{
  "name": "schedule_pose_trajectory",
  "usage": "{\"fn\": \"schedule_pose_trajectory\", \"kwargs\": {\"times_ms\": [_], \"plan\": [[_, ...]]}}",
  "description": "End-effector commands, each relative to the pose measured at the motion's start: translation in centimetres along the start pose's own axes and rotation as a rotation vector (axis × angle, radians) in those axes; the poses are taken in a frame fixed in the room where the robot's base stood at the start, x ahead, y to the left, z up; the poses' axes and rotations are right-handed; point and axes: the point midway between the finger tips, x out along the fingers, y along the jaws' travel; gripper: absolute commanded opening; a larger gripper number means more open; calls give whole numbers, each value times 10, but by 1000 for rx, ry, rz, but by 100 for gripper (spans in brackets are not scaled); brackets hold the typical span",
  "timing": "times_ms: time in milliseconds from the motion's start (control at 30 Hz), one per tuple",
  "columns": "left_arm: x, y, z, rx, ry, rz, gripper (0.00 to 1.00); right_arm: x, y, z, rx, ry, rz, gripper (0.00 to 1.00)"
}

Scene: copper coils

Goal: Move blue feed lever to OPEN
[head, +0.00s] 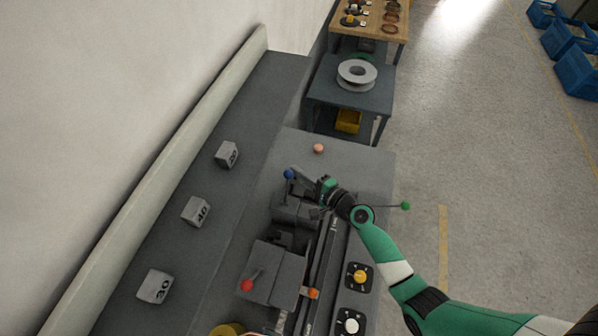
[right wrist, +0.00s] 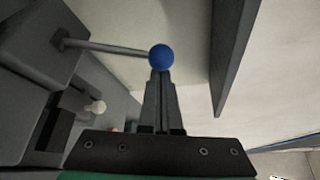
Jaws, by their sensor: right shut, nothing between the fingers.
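The blue feed lever has a blue ball knob (head: 289,174) on a thin metal rod, at the machine's left side in the head view. In the right wrist view the blue knob (right wrist: 161,57) sits at the end of a rod that runs left to a grey block. My right gripper (head: 292,172) is shut and empty, with its fingertips (right wrist: 160,72) right at the knob. I cannot tell whether they touch it. No OPEN marking is readable. My left gripper is not in view.
The grey machine carries a red knob (head: 247,285), an orange knob (head: 313,293), a green-tipped lever (head: 405,206) and a pale orange knob (head: 319,148). Numbered grey blocks (head: 196,211) lie along the left bench. A table with a white spool (head: 357,72) stands behind.

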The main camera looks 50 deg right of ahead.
Motion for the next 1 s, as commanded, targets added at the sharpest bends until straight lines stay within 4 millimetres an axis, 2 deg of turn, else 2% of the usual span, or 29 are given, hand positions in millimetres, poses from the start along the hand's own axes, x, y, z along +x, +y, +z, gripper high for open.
{"fn": "schedule_pose_trajectory", "kwargs": {"times_ms": [667, 1000], "plan": [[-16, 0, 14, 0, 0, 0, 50, -7, 1, 13, -119, -2, -65, 0], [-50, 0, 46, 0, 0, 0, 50, -20, 8, 38, -348, -4, -191, 0]]}}
